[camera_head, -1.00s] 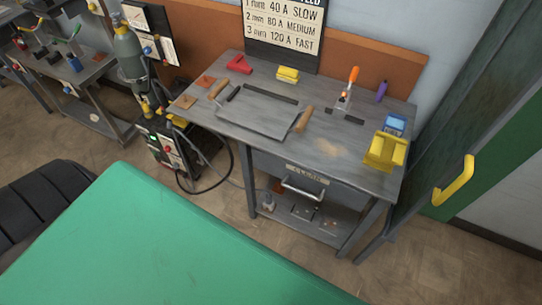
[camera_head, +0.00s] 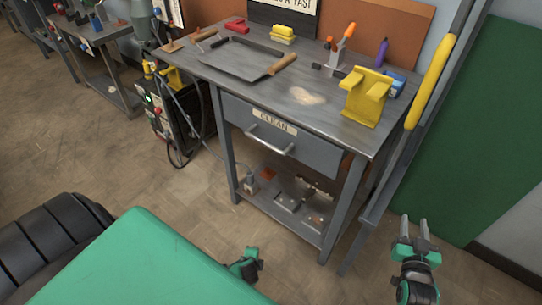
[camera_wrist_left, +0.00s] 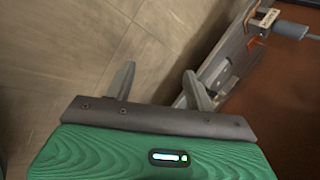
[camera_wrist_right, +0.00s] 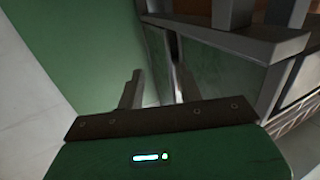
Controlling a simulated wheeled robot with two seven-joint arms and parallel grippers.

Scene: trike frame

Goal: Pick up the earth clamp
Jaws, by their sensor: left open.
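A grey clamp with orange grips (camera_head: 343,46), which looks like the earth clamp, stands on the workbench (camera_head: 305,88) toward the back right in the head view. My right gripper (camera_head: 415,222) is low at the right, above the floor and well away from the clamp. Its fingers are apart and empty in the right wrist view (camera_wrist_right: 157,85). My left gripper (camera_head: 250,262) is low beside the green surface at the bottom of the head view, partly hidden. Its fingers are apart and empty in the left wrist view (camera_wrist_left: 158,85). Neither wrist view clearly shows the clamp.
A yellow holder (camera_head: 366,98) and a blue box (camera_head: 396,84) stand right of the clamp. A purple marker (camera_head: 382,52) is behind. A grey plate (camera_head: 235,63) lies left. A drawer marked CLEAN (camera_head: 280,138) is below. A yellow handle (camera_head: 430,80) rises at the right.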

